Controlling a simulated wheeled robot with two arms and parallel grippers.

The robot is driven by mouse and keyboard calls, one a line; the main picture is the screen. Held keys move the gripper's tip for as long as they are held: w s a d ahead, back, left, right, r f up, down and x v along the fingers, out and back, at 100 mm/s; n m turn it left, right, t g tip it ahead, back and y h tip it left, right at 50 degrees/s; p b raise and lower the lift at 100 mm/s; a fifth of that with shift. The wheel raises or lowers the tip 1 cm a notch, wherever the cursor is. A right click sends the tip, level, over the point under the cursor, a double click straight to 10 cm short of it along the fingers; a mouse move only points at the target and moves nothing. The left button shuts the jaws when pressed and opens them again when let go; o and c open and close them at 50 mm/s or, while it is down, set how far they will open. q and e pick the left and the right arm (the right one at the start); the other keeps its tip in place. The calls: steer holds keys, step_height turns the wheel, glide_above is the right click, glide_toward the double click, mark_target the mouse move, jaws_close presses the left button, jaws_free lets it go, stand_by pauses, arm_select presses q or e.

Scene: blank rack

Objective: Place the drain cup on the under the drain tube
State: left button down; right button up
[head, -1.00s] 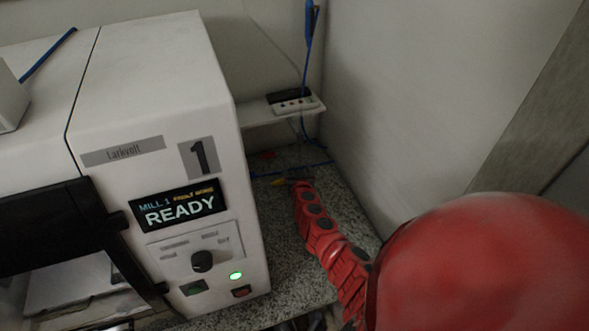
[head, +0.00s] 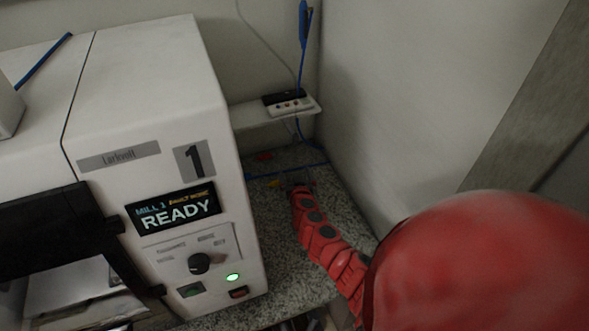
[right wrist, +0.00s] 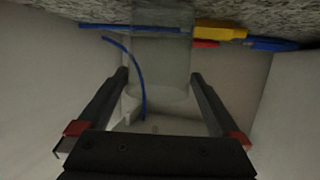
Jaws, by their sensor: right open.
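A clear, see-through cup (right wrist: 160,50) shows in the right wrist view, between the two fingers of my right gripper (right wrist: 160,78). The gripper is open, with a finger on each side of the cup; I cannot tell whether either touches it. In the head view my right gripper (head: 299,186) is small and dark at the far end of the red arm, low over the counter beside the mill, and the cup cannot be made out there. A thin blue tube (head: 303,70) hangs in the back corner. My left gripper is not in view.
The white mill (head: 150,90) marked 1, its display reading READY, stands left of my right arm. A wall rises close on the right. A small shelf with a socket strip (head: 289,101) is above the counter (head: 275,215). Yellow (right wrist: 220,29) and blue pieces lie beyond the cup.

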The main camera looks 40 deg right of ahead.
steer(key=v, duration=0.7)
steer(key=shift+s+a, duration=0.1)
steer(key=shift+s, duration=0.2)
steer(key=shift+v, duration=0.8)
